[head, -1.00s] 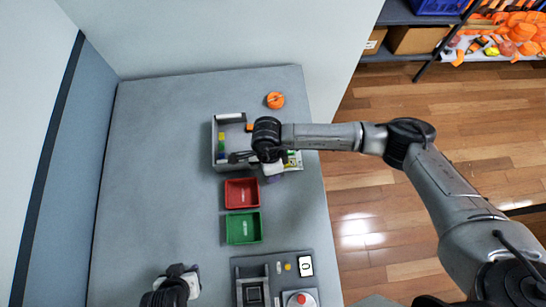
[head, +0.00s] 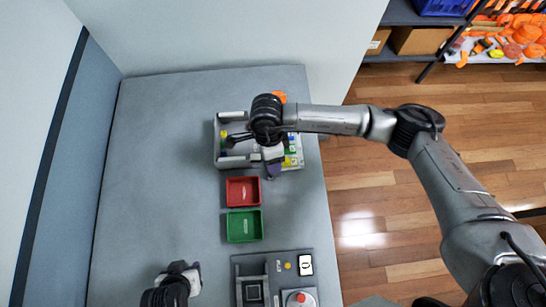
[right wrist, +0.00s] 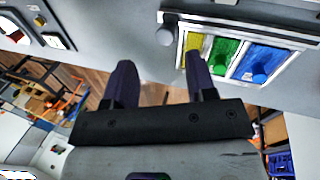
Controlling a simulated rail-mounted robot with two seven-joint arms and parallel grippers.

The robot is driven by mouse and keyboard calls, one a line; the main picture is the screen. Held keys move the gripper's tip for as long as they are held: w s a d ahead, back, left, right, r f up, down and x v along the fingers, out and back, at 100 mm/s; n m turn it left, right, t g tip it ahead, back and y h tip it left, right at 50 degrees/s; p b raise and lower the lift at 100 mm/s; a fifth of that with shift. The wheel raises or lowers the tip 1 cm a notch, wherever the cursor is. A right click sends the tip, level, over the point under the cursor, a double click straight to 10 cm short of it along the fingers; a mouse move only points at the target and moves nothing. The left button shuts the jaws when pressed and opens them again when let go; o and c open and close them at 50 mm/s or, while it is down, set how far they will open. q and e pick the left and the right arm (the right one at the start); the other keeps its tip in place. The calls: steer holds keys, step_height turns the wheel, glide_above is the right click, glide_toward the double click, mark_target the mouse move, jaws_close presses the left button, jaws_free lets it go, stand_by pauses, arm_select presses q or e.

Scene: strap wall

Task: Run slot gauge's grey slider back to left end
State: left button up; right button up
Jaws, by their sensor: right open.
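A grey box (head: 217,160), probably the slot gauge, lies under my right wrist in the head view. Yellow, green and blue patches show at both its ends. The right wrist view shows yellow (right wrist: 203,45), green (right wrist: 226,55) and blue (right wrist: 262,62) panels with round knobs. A pale grey knob (right wrist: 166,34) sits at the edge beside yellow; it may be the grey slider. My right gripper (right wrist: 158,75) is open and empty, its dark purple fingers close to the yellow panel and the pale knob. The wrist hides the box's middle. My left gripper (head: 188,275) is at the lower left, its jaws unclear.
A red tray (head: 230,191) and a green tray (head: 232,227) stand below the box in the head view. An orange disc (head: 279,97) is mostly hidden. The table's left side is clear.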

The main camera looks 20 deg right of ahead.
arm_select(q)
steer(key=shift+a, duration=0.2)
arm_select(e)
steer(key=v, duration=0.7)
steer(key=shift+r, duration=0.15)
arm_select(q)
steer(key=shift+d, duration=0.1)
